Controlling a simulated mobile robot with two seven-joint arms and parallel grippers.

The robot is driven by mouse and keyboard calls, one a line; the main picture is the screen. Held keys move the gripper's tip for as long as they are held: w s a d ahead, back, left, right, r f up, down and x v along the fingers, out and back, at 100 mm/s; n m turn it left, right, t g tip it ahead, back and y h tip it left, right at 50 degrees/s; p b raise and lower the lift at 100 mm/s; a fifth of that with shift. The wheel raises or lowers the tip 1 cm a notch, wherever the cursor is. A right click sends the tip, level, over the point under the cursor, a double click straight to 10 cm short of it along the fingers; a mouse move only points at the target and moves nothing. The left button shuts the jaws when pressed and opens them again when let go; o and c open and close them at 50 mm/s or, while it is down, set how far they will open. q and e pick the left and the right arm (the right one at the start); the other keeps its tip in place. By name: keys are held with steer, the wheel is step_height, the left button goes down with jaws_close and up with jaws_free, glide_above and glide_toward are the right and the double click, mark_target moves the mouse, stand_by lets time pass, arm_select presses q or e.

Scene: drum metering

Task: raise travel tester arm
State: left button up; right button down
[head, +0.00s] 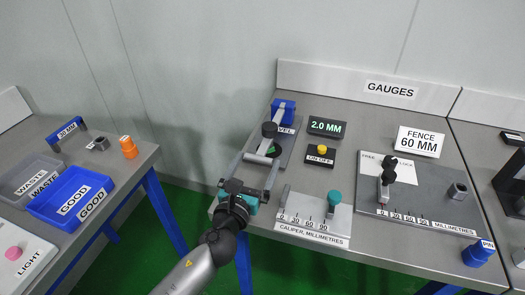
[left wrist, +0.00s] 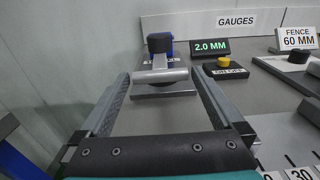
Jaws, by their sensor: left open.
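The travel tester stands at the left end of the gauges table, with a dark base plate (head: 292,150) and a blue block (head: 284,111) at its far end. Its grey arm (head: 266,143) slopes along the plate, with a black knob (head: 270,130) on it and a grey crossbar (head: 258,159) at the near end. My left gripper (head: 259,160) is open, its fingers either side of the crossbar. In the left wrist view the crossbar (left wrist: 160,76) lies between the fingertips; I cannot tell whether they touch it. My right gripper is not in view.
A display (head: 327,127) reads 2.0 MM. A black box with a yellow button (head: 321,150) sits right of the tester. The caliper plate (head: 315,222) lies near the front edge, right of my gripper. A fence plate (head: 425,190) is farther right. A blue GOOD tray (head: 72,194) is on the left table.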

mark_target(271, 133)
arm_select(q)
steer(key=shift+b+x, duration=0.45)
steer(key=shift+x, duration=2.25)
jaws_close()
